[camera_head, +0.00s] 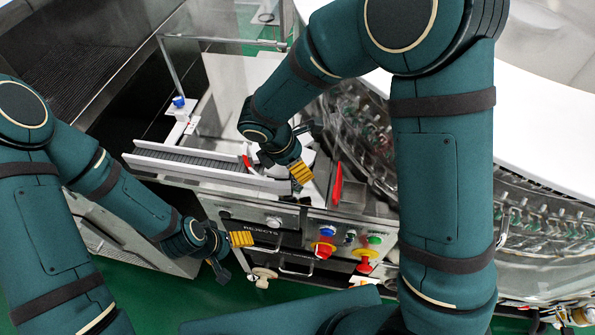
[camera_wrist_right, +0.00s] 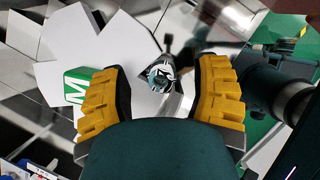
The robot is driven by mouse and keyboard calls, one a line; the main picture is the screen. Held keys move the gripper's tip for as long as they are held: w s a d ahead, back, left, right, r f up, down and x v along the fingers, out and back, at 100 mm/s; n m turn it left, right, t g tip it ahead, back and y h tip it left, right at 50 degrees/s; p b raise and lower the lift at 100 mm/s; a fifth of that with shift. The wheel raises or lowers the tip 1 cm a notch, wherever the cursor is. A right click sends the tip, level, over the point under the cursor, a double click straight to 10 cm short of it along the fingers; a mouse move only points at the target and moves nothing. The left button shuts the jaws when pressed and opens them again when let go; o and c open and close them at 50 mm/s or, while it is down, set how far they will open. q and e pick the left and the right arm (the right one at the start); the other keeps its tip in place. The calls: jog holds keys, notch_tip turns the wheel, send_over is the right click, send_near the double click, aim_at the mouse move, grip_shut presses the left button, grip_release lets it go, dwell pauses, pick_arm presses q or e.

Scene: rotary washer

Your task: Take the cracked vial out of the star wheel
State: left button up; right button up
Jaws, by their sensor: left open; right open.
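The white star wheel (camera_wrist_right: 60,50) spreads under my right gripper in the right wrist view, its pointed lobes partly hidden by the fingers. In the head view my right gripper (camera_head: 306,160) hides most of it. My right gripper (camera_wrist_right: 163,72) is open, its yellow-padded fingers wide apart. A small round teal, black and white thing (camera_wrist_right: 160,78) shows between them; I cannot tell whether it is the cracked vial or a hub. I cannot make out a crack anywhere. My left gripper (camera_head: 238,252) is open and empty, low in front of the machine cabinet.
A drawer marked REJECTS (camera_head: 262,232) is in the cabinet front, beside a panel with a red-and-yellow stop button (camera_head: 324,250). A railed conveyor (camera_head: 190,160) runs left of the wheel. A red upright piece (camera_head: 337,185) stands close right of my right gripper.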

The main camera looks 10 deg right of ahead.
jog(key=shift+d+f, duration=0.15)
jog(key=shift+f, duration=0.2)
jog(key=shift+c, duration=0.2)
jog(key=c, duration=0.8)
jog(key=shift+c, duration=0.2)
